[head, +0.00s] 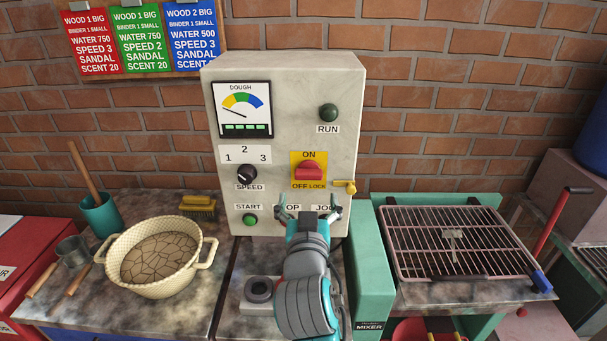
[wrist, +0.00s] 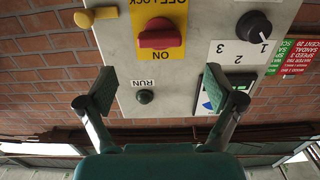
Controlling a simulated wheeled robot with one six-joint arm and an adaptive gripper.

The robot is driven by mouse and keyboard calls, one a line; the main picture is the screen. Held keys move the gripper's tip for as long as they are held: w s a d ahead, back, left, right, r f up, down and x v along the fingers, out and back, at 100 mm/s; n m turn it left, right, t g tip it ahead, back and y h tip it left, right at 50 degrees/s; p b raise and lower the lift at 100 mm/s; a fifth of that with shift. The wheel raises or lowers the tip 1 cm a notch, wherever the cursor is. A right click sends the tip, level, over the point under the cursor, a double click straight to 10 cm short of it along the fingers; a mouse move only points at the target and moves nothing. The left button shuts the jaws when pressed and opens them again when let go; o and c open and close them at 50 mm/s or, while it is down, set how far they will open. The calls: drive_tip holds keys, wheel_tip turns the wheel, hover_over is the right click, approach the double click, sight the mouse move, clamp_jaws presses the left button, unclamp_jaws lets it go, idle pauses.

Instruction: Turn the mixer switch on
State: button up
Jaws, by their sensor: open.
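The red mixer switch (head: 309,172) is on a yellow plate with ON above it and OFF LOCK below. It also shows in the upside-down wrist view (wrist: 160,35), its red handle lying roughly across the plate. A yellow lock piece (head: 345,187) sticks out at the plate's lower right and is at the top left in the wrist view (wrist: 97,16). My gripper (head: 308,208) is open and empty before the control box (head: 285,80), appearing below the switch in the head view.
The box also carries a dark RUN lamp (head: 328,113), a black SPEED knob (head: 247,174), a green START button (head: 250,220) and a DOUGH gauge (head: 242,108). A cream pot (head: 157,285) stands left and a wire rack (head: 455,240) lies right. A brick wall is behind.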

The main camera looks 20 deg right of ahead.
sight(309, 178)
drive_tip(key=x, duration=0.9)
drive_tip(key=shift+w+d, duration=0.1)
drive_tip(key=shift+w, duration=0.2)
drive_tip(key=shift+c, duration=0.3)
drive_tip(key=shift+f, duration=0.1)
drive_tip(key=c, duration=1.1)
